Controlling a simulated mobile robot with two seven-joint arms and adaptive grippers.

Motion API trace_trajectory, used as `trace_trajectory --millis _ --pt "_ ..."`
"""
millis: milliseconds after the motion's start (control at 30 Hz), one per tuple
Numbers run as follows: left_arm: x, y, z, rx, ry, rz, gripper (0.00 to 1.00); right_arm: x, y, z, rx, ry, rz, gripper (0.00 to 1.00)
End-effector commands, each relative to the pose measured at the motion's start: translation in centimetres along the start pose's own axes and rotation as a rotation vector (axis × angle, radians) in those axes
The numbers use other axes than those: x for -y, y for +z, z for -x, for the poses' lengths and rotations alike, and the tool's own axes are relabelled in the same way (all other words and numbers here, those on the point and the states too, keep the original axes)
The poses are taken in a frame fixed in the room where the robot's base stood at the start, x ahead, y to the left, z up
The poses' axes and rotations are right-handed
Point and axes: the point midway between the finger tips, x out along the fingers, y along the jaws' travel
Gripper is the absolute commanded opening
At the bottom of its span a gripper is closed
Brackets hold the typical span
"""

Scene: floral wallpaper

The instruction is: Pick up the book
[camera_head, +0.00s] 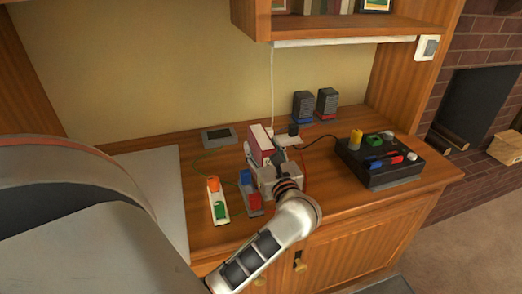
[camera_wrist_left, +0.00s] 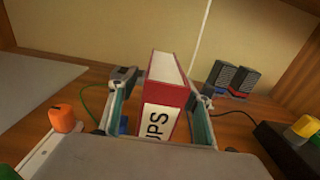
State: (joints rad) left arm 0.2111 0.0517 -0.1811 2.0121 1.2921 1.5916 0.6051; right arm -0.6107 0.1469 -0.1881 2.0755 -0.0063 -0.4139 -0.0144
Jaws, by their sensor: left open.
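The book (camera_head: 261,143) is red with pale pages and stands upright on the wooden desk (camera_head: 330,213). In the left wrist view the book (camera_wrist_left: 168,95) shows white lettering space with the letters "UPS" on its spine. My left gripper (camera_head: 272,150) is at the book in the head view. In the left wrist view my left gripper (camera_wrist_left: 160,108) is open, with one finger on each side of the book. A gap shows at the left finger; contact at the right finger cannot be told. The book's lower part is hidden by the gripper. My right gripper is not in view.
A black control box (camera_head: 378,162) with coloured knobs stands at the right. Two small dark speakers (camera_head: 314,105) stand at the back. Switch panels with orange and green (camera_head: 217,200) and blue and red (camera_head: 249,194) parts lie near the gripper. A shelf (camera_head: 340,27) overhangs the back.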

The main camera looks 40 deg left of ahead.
Motion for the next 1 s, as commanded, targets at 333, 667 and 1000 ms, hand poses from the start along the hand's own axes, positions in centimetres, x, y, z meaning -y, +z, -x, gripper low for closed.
trace_trajectory --millis 333,667,1000 --pt "0.01 -0.04 -1.42 -0.001 -0.001 -0.001 0.49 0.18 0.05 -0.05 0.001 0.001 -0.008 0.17" --pt "0.01 -0.05 -1.38 0.000 -0.001 -0.001 0.00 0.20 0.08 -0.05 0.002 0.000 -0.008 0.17" --pt "0.03 0.92 -1.39 0.003 -0.001 0.003 0.00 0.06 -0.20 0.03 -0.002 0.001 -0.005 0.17"
